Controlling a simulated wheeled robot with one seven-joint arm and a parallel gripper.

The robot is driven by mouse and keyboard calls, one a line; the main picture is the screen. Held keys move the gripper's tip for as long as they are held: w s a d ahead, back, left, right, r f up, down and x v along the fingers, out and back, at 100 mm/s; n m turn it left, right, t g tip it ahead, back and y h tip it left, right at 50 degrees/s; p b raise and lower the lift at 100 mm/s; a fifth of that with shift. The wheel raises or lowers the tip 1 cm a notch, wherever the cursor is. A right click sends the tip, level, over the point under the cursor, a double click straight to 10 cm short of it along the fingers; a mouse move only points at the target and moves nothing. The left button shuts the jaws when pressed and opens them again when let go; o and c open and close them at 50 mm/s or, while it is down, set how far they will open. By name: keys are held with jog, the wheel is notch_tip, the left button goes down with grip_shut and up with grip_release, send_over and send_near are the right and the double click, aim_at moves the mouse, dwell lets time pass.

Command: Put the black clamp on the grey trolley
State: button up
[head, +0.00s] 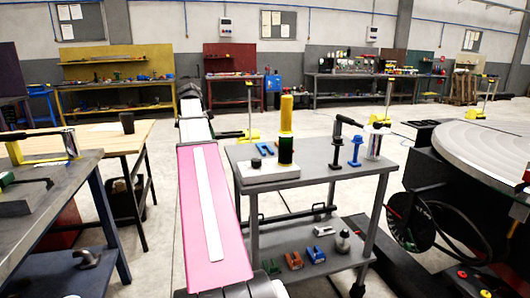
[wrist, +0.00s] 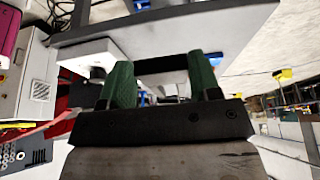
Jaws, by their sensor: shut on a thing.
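My gripper (wrist: 162,85) shows in the wrist view, its two green fingers shut on a black piece, which I take to be the black clamp (wrist: 160,66). Only a dark bar of it shows between the fingertips. In the head view my pink arm reaches forward left of the trolley; I cannot make out the gripper or the held clamp there. The grey trolley (head: 312,178) stands at centre right in the head view, with a top and a lower shelf (head: 330,262). A grey slab crosses the top of the wrist view; I cannot tell whether it is the trolley.
The trolley top carries a white block (head: 268,172) with a green and yellow cylinder (head: 287,115), blue clamps and dark posts (head: 336,155). Its front middle is bare. Several clamps lie on the lower shelf. A round positioner table (head: 480,145) stands right, workbenches (head: 50,185) left.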

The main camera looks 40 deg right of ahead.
send_over(231, 154)
jog(key=a, duration=0.1)
notch_tip(231, 154, down, 7)
jog(key=shift+w, duration=0.1)
jog(key=shift+f, duration=1.95)
jog(key=o, duration=1.4)
jog(key=shift+f, duration=0.1)
jog(key=shift+c, duration=0.2)
